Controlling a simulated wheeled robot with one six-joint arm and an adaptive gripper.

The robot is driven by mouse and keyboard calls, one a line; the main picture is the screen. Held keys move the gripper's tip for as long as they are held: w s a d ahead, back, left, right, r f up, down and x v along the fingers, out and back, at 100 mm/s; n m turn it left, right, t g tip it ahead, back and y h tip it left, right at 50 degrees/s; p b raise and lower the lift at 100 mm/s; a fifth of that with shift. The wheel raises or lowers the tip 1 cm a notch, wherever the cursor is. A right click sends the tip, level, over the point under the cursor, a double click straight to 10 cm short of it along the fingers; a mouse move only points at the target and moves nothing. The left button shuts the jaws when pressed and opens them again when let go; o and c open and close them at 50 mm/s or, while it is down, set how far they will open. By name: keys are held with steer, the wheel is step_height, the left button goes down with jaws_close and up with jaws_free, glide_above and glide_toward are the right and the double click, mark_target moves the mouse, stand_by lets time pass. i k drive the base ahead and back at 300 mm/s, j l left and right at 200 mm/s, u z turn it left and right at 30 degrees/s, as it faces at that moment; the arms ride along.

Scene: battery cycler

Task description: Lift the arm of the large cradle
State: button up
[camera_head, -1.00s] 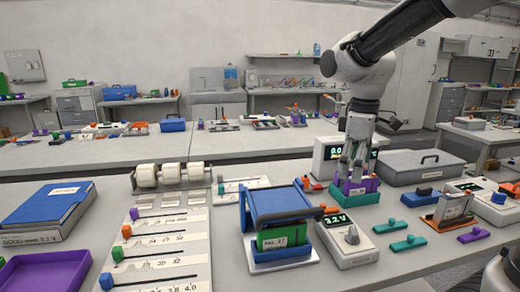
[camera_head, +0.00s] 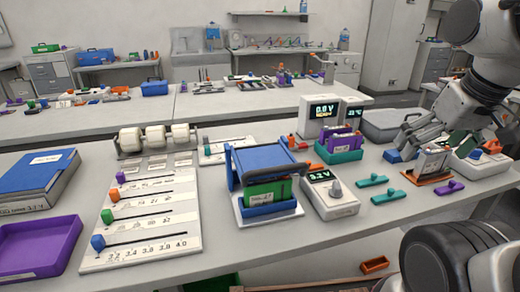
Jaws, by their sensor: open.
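The large cradle (camera_head: 238,204) is a blue frame on a pale base near the table's middle. A green pack with a label (camera_head: 262,192) sits upright in it. The cradle's blue arm (camera_head: 266,156) spans over the top of the pack. My gripper (camera_head: 412,138) is at the right of the table, well away from the large cradle. It is open and points down and left, just above or behind a small orange-based holder (camera_head: 428,178). I cannot tell whether the fingers touch anything.
A meter reading 3.2 V (camera_head: 330,196) stands right of the cradle. A green tray of purple pieces (camera_head: 340,154) is behind it. A slider board (camera_head: 140,232) lies left. Teal and purple clips (camera_head: 387,197) lie front right. A grey case (camera_head: 395,124) stands behind.

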mark_target(252, 164)
steer(key=k+l, duration=0.15)
steer(key=l, duration=0.2)
steer(key=k+l, duration=0.15)
steer(key=l, duration=0.2)
steer(key=k+l+z, duration=0.1)
steer(key=l, duration=0.3)
steer(key=k, duration=0.05)
